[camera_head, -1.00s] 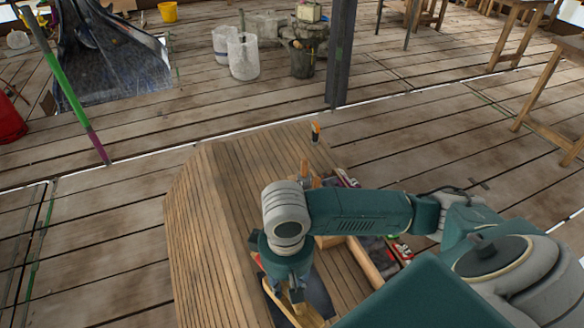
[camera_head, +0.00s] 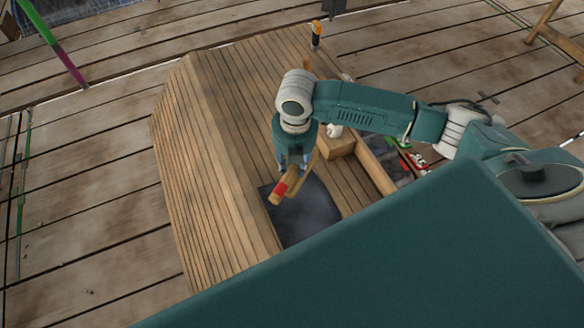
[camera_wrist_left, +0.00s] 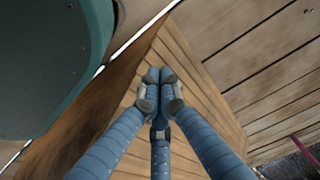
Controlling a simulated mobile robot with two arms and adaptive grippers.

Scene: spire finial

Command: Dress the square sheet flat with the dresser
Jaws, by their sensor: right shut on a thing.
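The square sheet (camera_head: 312,222) is a dark grey piece lying on the slatted wooden bench, with its upper left part behind my right gripper. The dresser (camera_head: 279,192) is a wooden bar with a red band near its lower left end. My right gripper (camera_head: 292,168) is shut on the dresser and holds it at a slant over the upper left of the sheet. I cannot tell whether the dresser touches the sheet. In the left wrist view, my left gripper (camera_wrist_left: 159,82) has its fingertips together, with nothing seen between them, and slatted wood behind.
The slatted bench (camera_head: 205,170) has a sloping left side. An open wooden box or tray (camera_head: 375,165) with tools lies right of the sheet, under my right arm. An orange-and-black handled tool (camera_head: 316,32) stands at the far end. A green-and-purple pole (camera_head: 62,55) rises at upper left.

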